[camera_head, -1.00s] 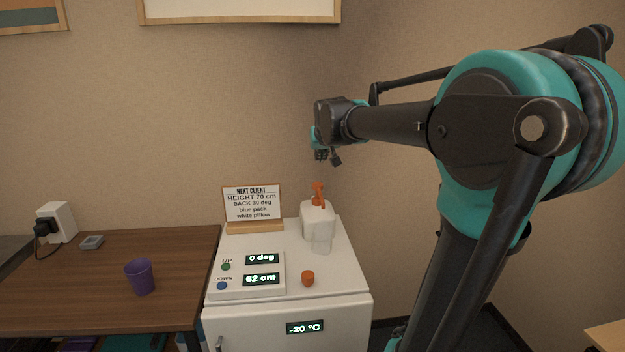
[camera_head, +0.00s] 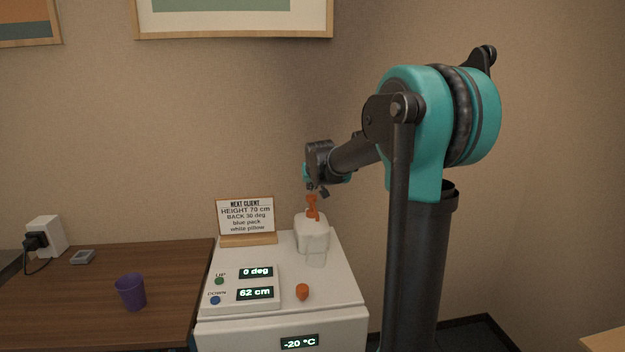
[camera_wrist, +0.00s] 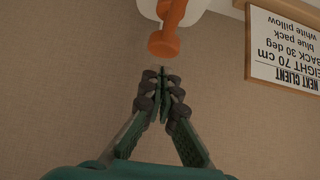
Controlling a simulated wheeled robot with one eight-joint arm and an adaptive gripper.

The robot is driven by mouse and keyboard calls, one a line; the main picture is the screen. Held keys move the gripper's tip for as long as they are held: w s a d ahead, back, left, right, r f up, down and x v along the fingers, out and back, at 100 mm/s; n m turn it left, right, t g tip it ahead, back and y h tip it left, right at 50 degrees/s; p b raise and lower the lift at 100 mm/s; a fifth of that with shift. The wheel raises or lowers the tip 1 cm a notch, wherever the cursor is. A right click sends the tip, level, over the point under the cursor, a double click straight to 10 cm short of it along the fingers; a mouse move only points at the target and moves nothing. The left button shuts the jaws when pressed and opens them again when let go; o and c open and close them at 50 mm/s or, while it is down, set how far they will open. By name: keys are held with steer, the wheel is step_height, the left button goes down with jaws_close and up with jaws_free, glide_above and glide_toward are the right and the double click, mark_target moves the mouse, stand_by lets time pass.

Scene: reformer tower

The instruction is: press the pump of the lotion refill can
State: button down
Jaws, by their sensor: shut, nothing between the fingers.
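The lotion refill can (camera_head: 312,233) is white and stands upright at the back of the white cabinet top. Its orange pump (camera_head: 312,206) sticks up from it. In the wrist view the orange pump (camera_wrist: 166,32) shows at the top, with part of the white can (camera_wrist: 199,8) behind it. My gripper (camera_head: 316,190) is shut and empty, just above the pump in the head view. In the wrist view the shut fingertips (camera_wrist: 161,76) point toward the pump head, with a small gap in the picture. I cannot tell whether they touch it.
A sign (camera_head: 246,217) stands left of the can. A control panel (camera_head: 242,288) with buttons and an orange knob (camera_head: 302,291) are on the cabinet (camera_head: 335,285). A purple cup (camera_head: 131,292) is on the wooden table (camera_head: 170,270).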

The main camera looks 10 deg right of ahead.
mark_target(312, 199)
steer(key=shift+f, duration=1)
steer(key=shift+f, duration=2.05)
steer(key=shift+r, duration=0.5)
step_height(312, 199, up, 3)
steer(key=shift+f, duration=0.1)
steer(key=v, duration=1)
